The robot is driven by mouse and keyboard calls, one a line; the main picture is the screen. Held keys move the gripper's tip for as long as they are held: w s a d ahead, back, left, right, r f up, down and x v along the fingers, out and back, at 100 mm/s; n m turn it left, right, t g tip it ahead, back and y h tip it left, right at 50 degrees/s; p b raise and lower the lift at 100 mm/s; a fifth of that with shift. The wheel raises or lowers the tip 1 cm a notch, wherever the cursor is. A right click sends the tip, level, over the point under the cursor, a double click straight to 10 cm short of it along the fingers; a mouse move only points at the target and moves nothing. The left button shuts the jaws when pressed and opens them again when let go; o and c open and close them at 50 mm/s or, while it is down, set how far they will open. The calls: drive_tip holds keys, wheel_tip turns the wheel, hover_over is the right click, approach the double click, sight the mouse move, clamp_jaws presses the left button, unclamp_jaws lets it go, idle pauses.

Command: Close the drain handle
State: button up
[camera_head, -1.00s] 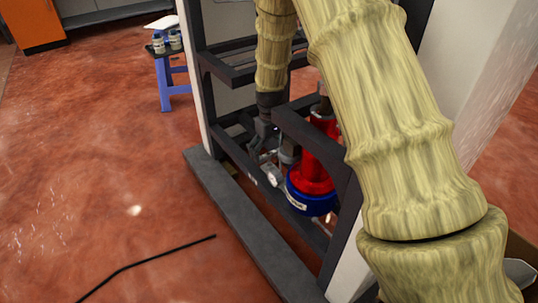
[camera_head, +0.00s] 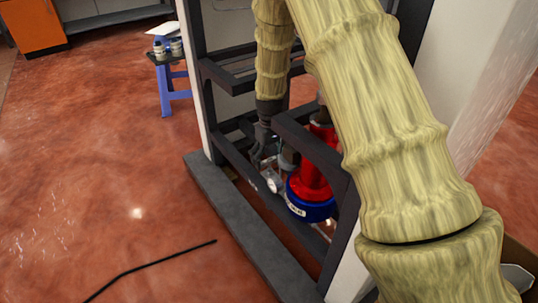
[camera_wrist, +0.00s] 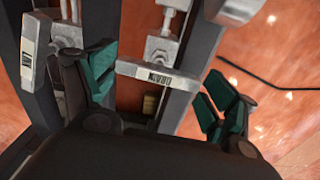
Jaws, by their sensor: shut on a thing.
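The drain handle (camera_wrist: 145,75) is a pale grey lever bar with a dark label that appears upside down in the wrist view. It lies crosswise between the two teal-padded fingers of my gripper (camera_wrist: 160,88). In the head view my gripper (camera_head: 262,148) points down inside the dark frame, beside small silvery valve parts (camera_head: 272,182). The handle's exact angle is hard to tell there.
A second labelled grey handle (camera_wrist: 28,50) is left of my gripper in the wrist view. A red unit with a blue base (camera_head: 308,209) stands close by. Dark frame bars (camera_head: 235,160) surround the valves. A blue stool (camera_head: 172,90) stands behind open red floor.

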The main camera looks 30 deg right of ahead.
drive_tip(key=m+p, duration=0.1)
drive_tip(key=p, duration=0.2)
drive_tip(key=shift+r+m, duration=0.3)
drive_tip(key=shift+r, duration=0.05)
drive_tip(key=m+p, duration=0.2)
drive_tip(key=p, duration=0.3)
drive_tip(key=m+p, duration=0.5)
drive_tip(key=p, duration=0.2)
drive_tip(key=shift+p, duration=0.35)
drive_tip(key=m+p, duration=0.4)
drive_tip(key=shift+f+p, duration=0.1)
drive_tip(key=shift+p, duration=0.3)
drive_tip(key=m+p, duration=0.3)
drive_tip(key=m, duration=0.1)
drive_tip(key=shift+w+d+f, duration=0.1)
drive_tip(key=shift+f, duration=0.05)
drive_tip(key=shift+f+m, duration=0.1)
drive_tip(key=shift+m, duration=0.4)
drive_tip(key=o, duration=0.9)
drive_tip(key=shift+c, duration=0.2)
